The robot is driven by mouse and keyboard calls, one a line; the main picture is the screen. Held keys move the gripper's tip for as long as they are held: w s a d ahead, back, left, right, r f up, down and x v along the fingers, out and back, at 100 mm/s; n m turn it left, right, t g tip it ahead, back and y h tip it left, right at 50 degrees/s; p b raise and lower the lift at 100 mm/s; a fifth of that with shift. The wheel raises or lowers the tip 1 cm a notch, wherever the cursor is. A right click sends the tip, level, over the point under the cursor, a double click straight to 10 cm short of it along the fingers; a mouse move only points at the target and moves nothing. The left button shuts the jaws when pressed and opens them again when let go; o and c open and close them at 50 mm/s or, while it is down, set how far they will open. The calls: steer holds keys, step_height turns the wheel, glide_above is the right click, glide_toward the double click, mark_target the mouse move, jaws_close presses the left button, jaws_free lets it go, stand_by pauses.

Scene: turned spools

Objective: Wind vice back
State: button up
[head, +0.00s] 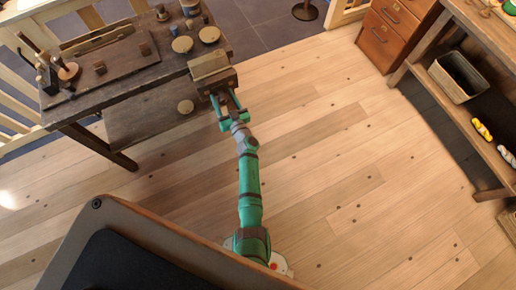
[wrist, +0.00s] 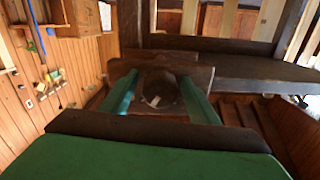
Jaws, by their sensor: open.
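The wooden vice (head: 210,66) is fixed at the right end of the workbench (head: 120,82), with a pale upper block and a darker front jaw. My gripper (head: 226,102) is at the near side of the vice, its two green fingers open and pointing at it. In the wrist view, a dark brown rounded part of the vice (wrist: 158,88) with a small pale mark sits between the spread fingers of my gripper (wrist: 159,78). Whether the fingers touch it I cannot tell. The fingertips are partly hidden against the vice.
Turned discs and small wooden pieces lie on the bench, including a pale disc (head: 209,34). A shelf unit (head: 420,62) at the right holds a basket (head: 459,76). A drawer cabinet (head: 388,36) stands at the back right. The plank floor between is clear.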

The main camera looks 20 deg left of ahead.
steer(key=m, duration=0.5)
steer(key=shift+m, duration=0.3)
steer(key=m, duration=0.4)
steer(key=s+d+r+t+h, duration=0.2)
steer(key=s+d, duration=0.7)
steer(key=d, duration=0.3)
steer(key=s+d+r+t+h, duration=0.2)
steer(key=s+d+h, duration=0.1)
steer(key=s+d, duration=0.7)
steer(key=shift+s+d+r, duration=0.15)
steer(key=shift+s+d, duration=0.1)
steer(key=shift+d, duration=1)
steer(key=shift+w, duration=0.1)
steer(key=w+a+f+n+g+y, duration=0.1)
steer(key=w+a+n, duration=0.1)
steer(key=w+a, duration=0.4)
steer(key=w+a+f+n+g+y, duration=0.1)
steer(key=w+a+n+y, duration=0.1)
steer(key=w+a, duration=0.4)
steer(key=w+a+f+n+g+y, duration=0.2)
steer(key=w+a, duration=0.4)
steer(key=a, duration=0.5)
steer(key=shift+w+a+f+n, duration=0.1)
steer(key=shift+w+a+n, duration=0.15)
steer(key=shift+n, duration=0.55)
